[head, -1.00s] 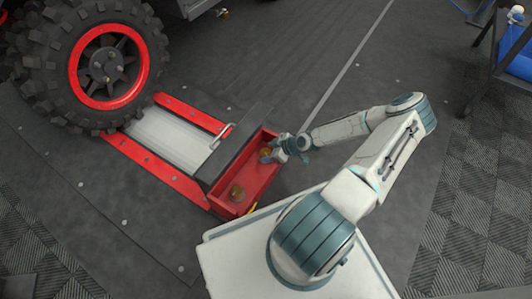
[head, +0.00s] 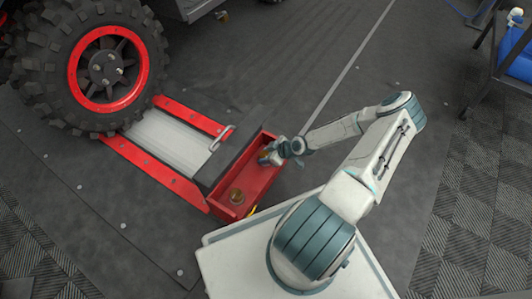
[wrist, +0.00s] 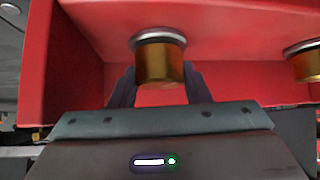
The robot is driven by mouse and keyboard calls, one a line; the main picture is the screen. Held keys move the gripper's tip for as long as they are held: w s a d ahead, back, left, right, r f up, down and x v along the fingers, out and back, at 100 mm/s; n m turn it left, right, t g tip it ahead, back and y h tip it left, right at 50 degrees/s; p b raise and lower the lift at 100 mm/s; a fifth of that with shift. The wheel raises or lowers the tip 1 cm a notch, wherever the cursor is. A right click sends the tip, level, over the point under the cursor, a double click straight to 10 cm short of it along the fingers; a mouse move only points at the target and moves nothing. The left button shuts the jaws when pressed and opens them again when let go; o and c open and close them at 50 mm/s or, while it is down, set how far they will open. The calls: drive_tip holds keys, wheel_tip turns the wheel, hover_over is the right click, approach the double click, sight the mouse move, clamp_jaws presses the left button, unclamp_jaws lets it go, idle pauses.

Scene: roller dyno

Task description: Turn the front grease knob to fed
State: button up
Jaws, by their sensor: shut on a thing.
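Two brass knobs with silver collars sit inside a red open box on the floor. My gripper (head: 268,157) is at the knob near the box's upper right end in the head view and mostly covers it. In the wrist view my gripper (wrist: 160,78) has a dark finger on each side of this brass knob (wrist: 159,60) and is shut on it. The other knob (head: 237,196) stands free nearer the box's lower end; it also shows at the right edge of the wrist view (wrist: 305,63). No position marks are readable, so I cannot tell how either knob is set.
The red box (head: 262,184) joins a dark cover (head: 238,143) and a roller bed (head: 172,138) with red rails. A large tyre (head: 97,65) stands at the rollers' far end. A chair with blue (head: 520,62) is at the upper right.

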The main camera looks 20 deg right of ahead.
drive_tip(key=shift+a+r+m+p, duration=0.15)
drive_tip(key=shift+m+p, duration=0.15)
drive_tip(key=shift+p, duration=0.15)
drive_tip(key=shift+s+r+m+t+h+p, duration=0.1)
drive_tip(key=shift+m+t+h+p, duration=0.5)
drive_tip(key=shift+p, duration=0.6)
drive_tip(key=m+h+p, duration=0.1)
drive_tip(key=m+p, duration=0.1)
drive_tip(key=shift+a+m+t+h, duration=0.1)
drive_tip(key=shift+m+t+h, duration=0.2)
drive_tip(key=shift+m+h, duration=0.1)
drive_tip(key=m+h+p, duration=0.2)
drive_tip(key=m, duration=0.1)
drive_tip(key=shift+t+h+p, duration=0.3)
drive_tip(key=shift+h, duration=0.1)
drive_tip(key=shift+f+m+h+p, duration=0.2)
drive_tip(key=shift+m+h+p, duration=0.55)
drive_tip(key=shift+m, duration=0.65)
drive_tip(key=shift+m+h, duration=0.3)
drive_tip(key=shift+h, duration=0.05)
drive_tip(key=o, duration=1)
